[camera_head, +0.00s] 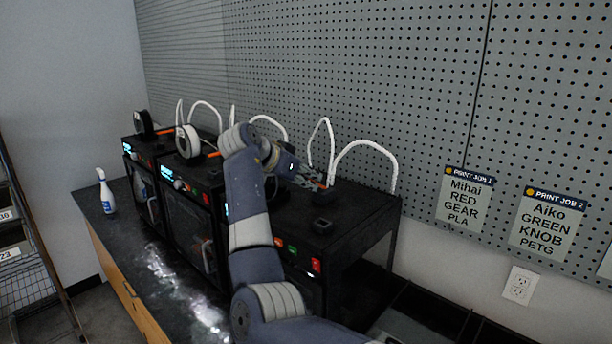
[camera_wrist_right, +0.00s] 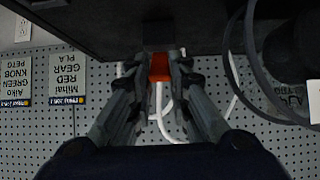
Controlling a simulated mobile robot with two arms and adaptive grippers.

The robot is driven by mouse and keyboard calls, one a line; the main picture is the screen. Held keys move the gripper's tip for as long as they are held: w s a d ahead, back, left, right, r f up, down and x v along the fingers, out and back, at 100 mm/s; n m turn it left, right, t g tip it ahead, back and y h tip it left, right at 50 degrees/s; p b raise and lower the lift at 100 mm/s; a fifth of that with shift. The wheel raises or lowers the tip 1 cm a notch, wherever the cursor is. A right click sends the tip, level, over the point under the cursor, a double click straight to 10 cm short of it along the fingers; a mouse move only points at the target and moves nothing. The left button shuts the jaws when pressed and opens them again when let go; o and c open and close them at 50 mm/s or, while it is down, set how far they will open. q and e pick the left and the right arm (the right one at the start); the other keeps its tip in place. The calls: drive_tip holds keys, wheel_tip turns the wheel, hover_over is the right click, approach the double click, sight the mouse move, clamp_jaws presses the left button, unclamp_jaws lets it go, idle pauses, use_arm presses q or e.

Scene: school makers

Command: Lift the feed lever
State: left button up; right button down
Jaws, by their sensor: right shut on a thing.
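The orange feed lever (camera_wrist_right: 160,68) sits between the two fingertips of my right gripper (camera_wrist_right: 161,60) in the wrist view, against the dark printer body. In the head view my right gripper (camera_head: 308,180) reaches over the top of the nearest black printer (camera_head: 345,215), and a small orange bit of the lever shows at its tips. The right gripper is shut on the lever. My forearm hides part of this printer's front and top. My left gripper is not in view.
Two more black printers stand to the left, with a white spool (camera_head: 188,141) and a black spool (camera_head: 144,122) on top. White tubes (camera_head: 366,146) arch up behind. A pegboard (camera_head: 420,80) closes the back. A spray bottle (camera_head: 106,192) stands at the bench's left end.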

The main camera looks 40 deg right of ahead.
drive_tip(key=shift+r, duration=0.2)
drive_tip(key=c, duration=1.6)
unclamp_jaws()
drive_tip(key=shift+o, duration=0.6)
drive_tip(key=shift+f, duration=0.1)
drive_tip(key=w+v, duration=0.1)
drive_tip(key=v, duration=1.1)
drive_tip(key=shift+s, duration=0.45)
drive_tip(key=shift+d, duration=0.1)
